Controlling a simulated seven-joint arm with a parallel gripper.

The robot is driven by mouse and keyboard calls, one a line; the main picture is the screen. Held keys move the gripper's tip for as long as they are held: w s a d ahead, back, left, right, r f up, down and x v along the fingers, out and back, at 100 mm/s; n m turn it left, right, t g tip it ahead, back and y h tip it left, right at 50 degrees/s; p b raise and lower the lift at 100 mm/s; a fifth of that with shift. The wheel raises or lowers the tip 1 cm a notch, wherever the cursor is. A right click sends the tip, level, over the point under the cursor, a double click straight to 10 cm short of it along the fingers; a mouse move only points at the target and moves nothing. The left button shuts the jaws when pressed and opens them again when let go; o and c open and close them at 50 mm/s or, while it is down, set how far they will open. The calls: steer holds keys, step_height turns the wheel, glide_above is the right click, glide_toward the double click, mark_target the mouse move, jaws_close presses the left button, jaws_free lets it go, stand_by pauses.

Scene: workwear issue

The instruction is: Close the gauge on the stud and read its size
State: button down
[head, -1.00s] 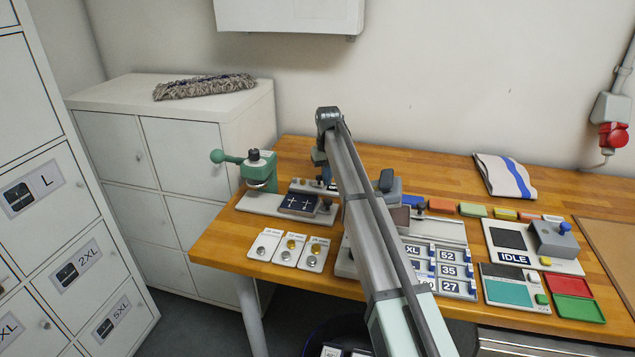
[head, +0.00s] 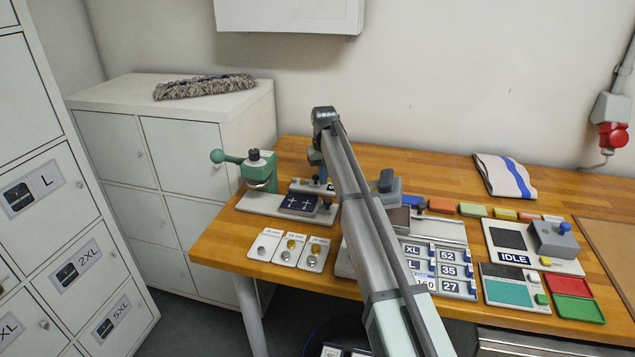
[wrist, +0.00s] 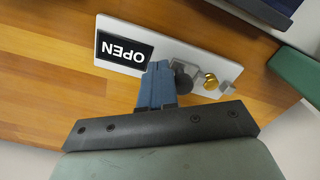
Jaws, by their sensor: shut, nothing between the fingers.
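The gauge (wrist: 187,58) is a pale plate seen in the wrist view, with a dark display reading OPEN (wrist: 124,52), upside down in the picture. On it are a brass stud (wrist: 209,80), a dark round knob (wrist: 184,77) left of the stud and a small grey block (wrist: 227,88) right of it. My gripper (wrist: 158,68) is shut and empty, its blue fingers beside the knob; I cannot tell whether they touch it. In the head view, the gauge (head: 301,186) is partly hidden by my arm.
A green lever press (head: 262,172) stands left of the gauge, with a dark cross-marked pad (head: 299,203) in front. Several stud cards (head: 264,245) lie at the bench's front left. A size board (head: 452,271) and a console reading IDLE (head: 514,259) are right of my arm.

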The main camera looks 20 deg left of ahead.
steer(key=shift+a, duration=0.8)
stand_by(0.8)
steer(key=shift+d, duration=0.65)
steer(key=shift+r, duration=0.1)
step_height(320, 180, up, 8)
stand_by(1.1)
